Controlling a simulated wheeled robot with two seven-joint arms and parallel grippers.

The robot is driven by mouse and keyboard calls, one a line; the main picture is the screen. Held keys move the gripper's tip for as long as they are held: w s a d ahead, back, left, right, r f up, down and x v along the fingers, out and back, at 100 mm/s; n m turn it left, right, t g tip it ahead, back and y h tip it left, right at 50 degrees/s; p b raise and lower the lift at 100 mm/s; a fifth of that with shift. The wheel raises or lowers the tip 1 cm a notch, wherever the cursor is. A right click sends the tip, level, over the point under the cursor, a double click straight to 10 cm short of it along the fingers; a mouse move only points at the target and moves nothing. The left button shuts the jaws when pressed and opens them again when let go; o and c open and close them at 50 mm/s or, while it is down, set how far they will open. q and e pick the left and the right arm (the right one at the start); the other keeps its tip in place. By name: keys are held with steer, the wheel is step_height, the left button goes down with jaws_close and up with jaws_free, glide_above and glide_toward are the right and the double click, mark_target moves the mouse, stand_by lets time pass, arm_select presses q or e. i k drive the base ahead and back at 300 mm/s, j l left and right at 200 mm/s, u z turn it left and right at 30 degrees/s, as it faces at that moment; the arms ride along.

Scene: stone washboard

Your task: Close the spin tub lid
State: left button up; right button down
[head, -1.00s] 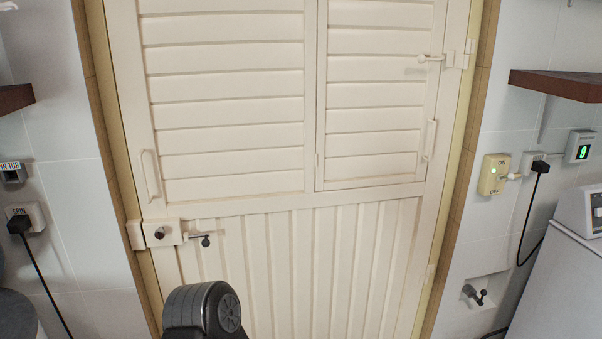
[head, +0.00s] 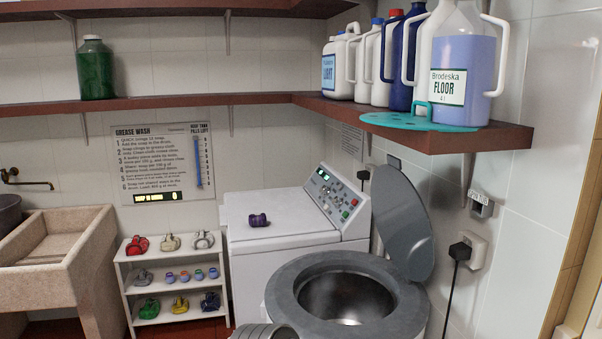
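The spin tub (head: 285,290) is at the lower middle right, with a wide grey rim and a round open mouth. Its bare metal inside shows, and I see nothing lying in it. The round grey spin tub lid (head: 402,222) is open. It stands steeply raised at the tub's right rear edge, close to the tiled wall. Neither of my grippers can be made out.
A white washing machine (head: 277,237) stands behind the tub, with a small purple object (head: 259,220) on top. A shelf (head: 425,131) with bottles overhangs the lid area. A power cord (head: 452,290) hangs right of the tub. A stone sink (head: 62,262) is left.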

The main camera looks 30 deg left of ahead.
mark_target(401, 218)
steer(key=i+l+u, duration=0.2)
steer(key=u, duration=0.2)
steer(key=i+l+u, duration=0.2)
steer(key=u, duration=0.25)
steer(key=i+l+u, duration=0.1)
steer(key=l+u, duration=0.3)
steer(key=i+l+u, duration=0.1)
steer(key=l+u, duration=0.3)
